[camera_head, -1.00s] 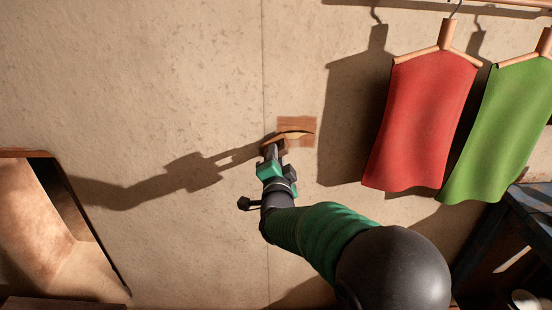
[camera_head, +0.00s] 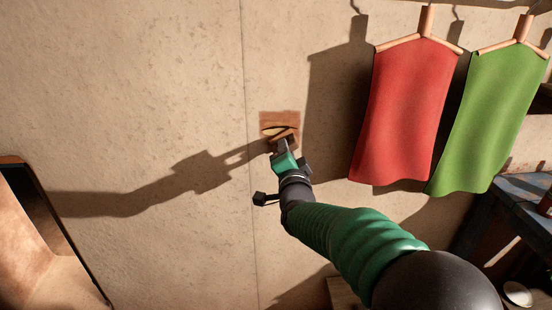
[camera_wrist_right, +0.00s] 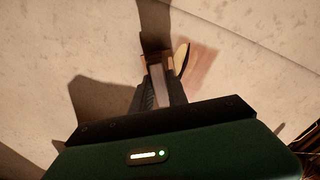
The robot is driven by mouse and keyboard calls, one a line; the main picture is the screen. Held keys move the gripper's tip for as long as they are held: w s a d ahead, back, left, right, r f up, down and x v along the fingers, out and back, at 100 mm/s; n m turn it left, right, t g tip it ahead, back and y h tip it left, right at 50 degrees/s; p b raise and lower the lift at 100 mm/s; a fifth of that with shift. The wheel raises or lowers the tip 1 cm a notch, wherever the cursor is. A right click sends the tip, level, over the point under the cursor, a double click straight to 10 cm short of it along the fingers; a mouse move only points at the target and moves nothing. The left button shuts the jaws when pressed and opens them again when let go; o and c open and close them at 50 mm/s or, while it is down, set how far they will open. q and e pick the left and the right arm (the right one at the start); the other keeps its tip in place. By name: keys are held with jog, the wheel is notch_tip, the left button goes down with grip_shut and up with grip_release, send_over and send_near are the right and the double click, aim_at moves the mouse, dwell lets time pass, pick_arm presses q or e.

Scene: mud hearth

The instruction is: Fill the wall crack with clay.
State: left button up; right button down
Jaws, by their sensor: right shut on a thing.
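A reddish-brown rectangular patch (camera_head: 288,117) is on the beige wall near the middle of the head view. On it is a pale, leaf-shaped mark with a dark upper edge, which looks like the crack (camera_head: 270,131). The mark also shows in the right wrist view (camera_wrist_right: 181,57). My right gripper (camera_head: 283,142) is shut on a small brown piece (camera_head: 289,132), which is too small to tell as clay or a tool. The piece overlaps the right part of the mark; whether it touches the wall is unclear. My left gripper is out of view.
A red cloth (camera_head: 405,115) and a green cloth (camera_head: 490,120) hang on hangers to the right. A blue table (camera_head: 510,210) stands at the lower right. A framed opening (camera_head: 35,235) is at the lower left. The wall left of the patch is clear.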

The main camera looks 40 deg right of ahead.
jog(key=shift+s+d, duration=0.25)
jog(key=shift+d, duration=0.15)
jog(key=shift+b, duration=0.3)
jog(key=shift+w+a+r+p, duration=0.1)
jog(key=shift+w+a+p, duration=0.25)
jog(key=shift+a+p, duration=0.15)
jog(key=shift+w+a+p, duration=0.3)
jog(key=shift+w+a, duration=0.2)
jog(key=shift+a, duration=0.3)
jog(key=w+a, duration=0.1)
jog(key=a, duration=0.1)
jog(key=w+a+p, duration=0.1)
jog(key=a, duration=0.1)
jog(key=shift+w, duration=0.2)
jog(key=v, duration=0.6)
